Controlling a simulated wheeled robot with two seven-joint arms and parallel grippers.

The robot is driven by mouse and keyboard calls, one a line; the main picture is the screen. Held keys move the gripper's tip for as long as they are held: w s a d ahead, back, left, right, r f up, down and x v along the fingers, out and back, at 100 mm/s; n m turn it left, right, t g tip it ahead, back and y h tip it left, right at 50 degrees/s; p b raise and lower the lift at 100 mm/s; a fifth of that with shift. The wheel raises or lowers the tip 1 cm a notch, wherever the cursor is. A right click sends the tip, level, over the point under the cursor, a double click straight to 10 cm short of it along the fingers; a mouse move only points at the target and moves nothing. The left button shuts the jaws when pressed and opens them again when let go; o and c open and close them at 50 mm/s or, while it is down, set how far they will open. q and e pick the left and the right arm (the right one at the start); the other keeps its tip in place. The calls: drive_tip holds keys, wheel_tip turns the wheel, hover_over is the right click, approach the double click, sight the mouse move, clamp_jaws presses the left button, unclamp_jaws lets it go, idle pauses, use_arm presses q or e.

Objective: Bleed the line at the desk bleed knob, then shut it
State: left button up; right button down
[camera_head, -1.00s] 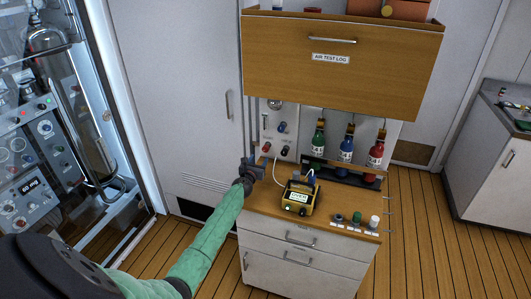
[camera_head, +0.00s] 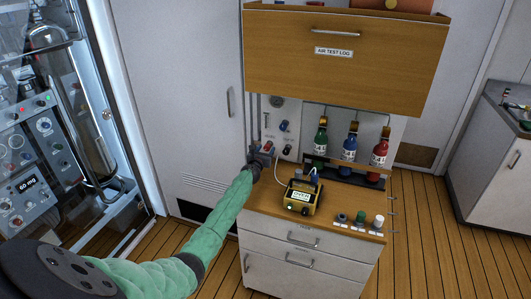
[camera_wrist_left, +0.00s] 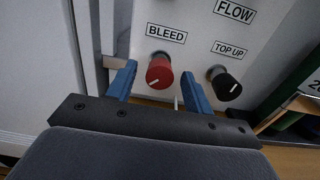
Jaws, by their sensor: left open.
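The bleed knob (camera_wrist_left: 159,72) is red with a white pointer line and sits under a "BLEED" label in the left wrist view. In the head view the left gripper (camera_head: 265,153) is at the panel's lower left. My right gripper is not in view.
The black "TOP UP" knob (camera_wrist_left: 225,83) is close to the right finger. A yellow meter (camera_head: 301,198) with a white cable stands on the desk (camera_head: 268,203). Green, blue and red bottles (camera_head: 349,147) stand to the right. The wooden "AIR TEST LOG" cabinet (camera_head: 345,70) overhangs the panel.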

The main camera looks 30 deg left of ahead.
use_arm(q)
drive_tip(key=shift+c, duration=0.2)
drive_tip(key=c, duration=0.9)
drive_tip(key=shift+m, duration=0.3)
